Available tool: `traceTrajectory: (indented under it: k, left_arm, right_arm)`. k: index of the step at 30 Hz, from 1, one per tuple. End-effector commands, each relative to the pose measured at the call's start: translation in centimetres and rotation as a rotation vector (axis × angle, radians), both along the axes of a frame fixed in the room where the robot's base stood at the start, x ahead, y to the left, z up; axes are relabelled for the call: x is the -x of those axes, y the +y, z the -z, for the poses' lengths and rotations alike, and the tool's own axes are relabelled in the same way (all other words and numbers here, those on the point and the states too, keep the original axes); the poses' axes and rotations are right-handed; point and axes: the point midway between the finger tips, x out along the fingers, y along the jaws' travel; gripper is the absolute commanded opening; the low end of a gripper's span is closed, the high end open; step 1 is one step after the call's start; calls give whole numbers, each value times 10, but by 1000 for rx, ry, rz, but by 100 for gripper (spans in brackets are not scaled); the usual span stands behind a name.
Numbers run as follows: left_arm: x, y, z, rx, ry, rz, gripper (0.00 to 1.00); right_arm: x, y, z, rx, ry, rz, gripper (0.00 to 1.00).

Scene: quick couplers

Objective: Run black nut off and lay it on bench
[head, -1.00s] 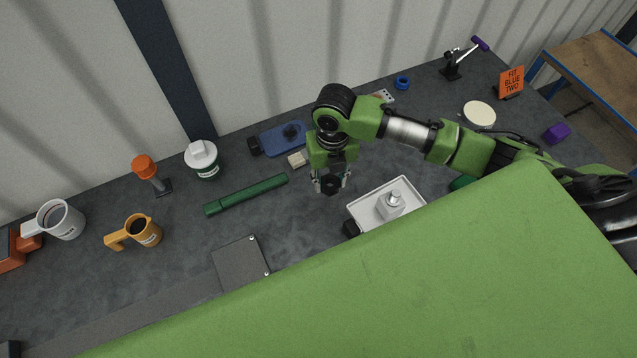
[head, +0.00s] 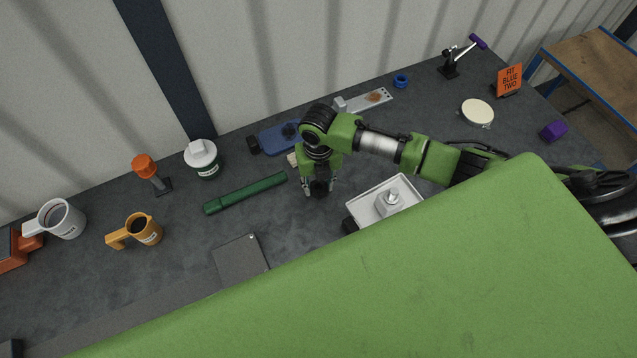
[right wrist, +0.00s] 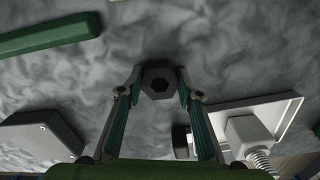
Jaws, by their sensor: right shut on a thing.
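The black nut (head: 320,188) is a dark hex nut with a hole. It also shows in the right wrist view (right wrist: 159,81), between the fingertips. My right gripper (head: 320,185) is shut on it, over the bench (head: 285,225) between the green bar and the white tray. I cannot tell whether the nut touches the bench. A pale block fitting (head: 392,199) with a stud on top stands in the white tray (head: 365,216); its thread shows in the right wrist view (right wrist: 262,160). My left gripper is not in view.
A green bar (head: 245,194) lies left of the gripper. A dark grey plate (head: 240,262) lies nearer. A blue fixture (head: 278,139) and a pale plate (head: 367,101) are behind. Mugs stand at left. The bench around the nut is clear.

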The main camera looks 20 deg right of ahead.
Motion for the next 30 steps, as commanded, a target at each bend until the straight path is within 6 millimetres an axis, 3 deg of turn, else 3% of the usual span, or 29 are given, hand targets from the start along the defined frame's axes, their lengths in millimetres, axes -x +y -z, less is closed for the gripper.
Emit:
traceTrajectory:
  k: [2, 3, 4, 17, 20, 30]
  left_arm:
    - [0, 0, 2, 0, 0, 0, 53]
    - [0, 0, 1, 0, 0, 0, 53]
    - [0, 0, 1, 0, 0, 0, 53]
    - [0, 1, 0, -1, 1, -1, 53]
    - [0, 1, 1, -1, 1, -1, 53]
    - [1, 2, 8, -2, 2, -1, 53]
  right_arm:
    - [0, 0, 3, 0, 0, 0, 7]
    - [0, 0, 2, 0, 0, 0, 43]
    - [0, 0, 2, 0, 0, 0, 50]
    - [-1, 0, -4, -1, -1, 1, 50]
    - [-1, 0, -17, -1, -3, 0, 50]
    - [-1, 0, -89, -1, -4, -1, 50]
